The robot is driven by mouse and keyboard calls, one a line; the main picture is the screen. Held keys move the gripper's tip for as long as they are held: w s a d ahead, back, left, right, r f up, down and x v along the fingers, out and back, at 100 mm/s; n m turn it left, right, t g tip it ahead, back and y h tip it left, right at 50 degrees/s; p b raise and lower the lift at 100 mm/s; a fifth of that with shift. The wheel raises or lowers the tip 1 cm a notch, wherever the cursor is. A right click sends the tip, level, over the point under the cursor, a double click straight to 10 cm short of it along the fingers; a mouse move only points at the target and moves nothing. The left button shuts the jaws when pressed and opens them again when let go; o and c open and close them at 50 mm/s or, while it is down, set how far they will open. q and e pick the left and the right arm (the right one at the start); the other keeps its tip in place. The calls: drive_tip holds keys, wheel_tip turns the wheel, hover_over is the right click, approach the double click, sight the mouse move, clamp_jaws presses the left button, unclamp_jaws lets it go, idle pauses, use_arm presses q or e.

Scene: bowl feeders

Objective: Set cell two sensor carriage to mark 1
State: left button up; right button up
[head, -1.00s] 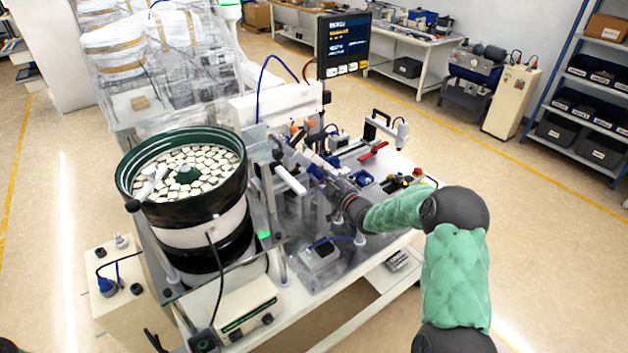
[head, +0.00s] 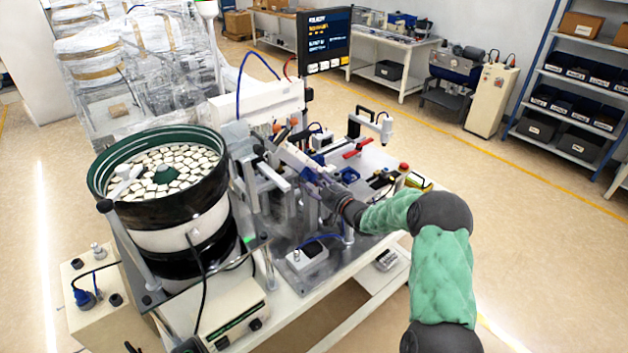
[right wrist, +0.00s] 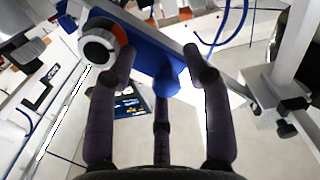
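My right gripper (head: 322,184) reaches into the feeder station from the right in the head view. In the right wrist view the right gripper (right wrist: 160,70) has its dark fingers spread apart. A blue bar (right wrist: 150,42) crosses in front of them, with a blue tab (right wrist: 166,80) hanging between the fingers. I cannot tell whether any finger touches it. A grey round knob (right wrist: 98,45) with an orange ring sits on the bar's left part. I cannot tell surely whether this is the sensor carriage, and no mark numbers are readable. My left gripper is not in view.
The bowl feeder (head: 160,190), full of pale parts, stands left of the station. A display (head: 324,42) rises behind it. A red-handled clamp (head: 357,149) and a grey post fixture (head: 370,125) stand on the plate beyond my gripper. Open floor lies to the right.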

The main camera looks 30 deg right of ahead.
drive_tip(key=shift+r, duration=0.35)
drive_tip(key=s+d, duration=0.1)
drive_tip(key=s, duration=1.1)
drive_tip(key=shift+f, duration=0.1)
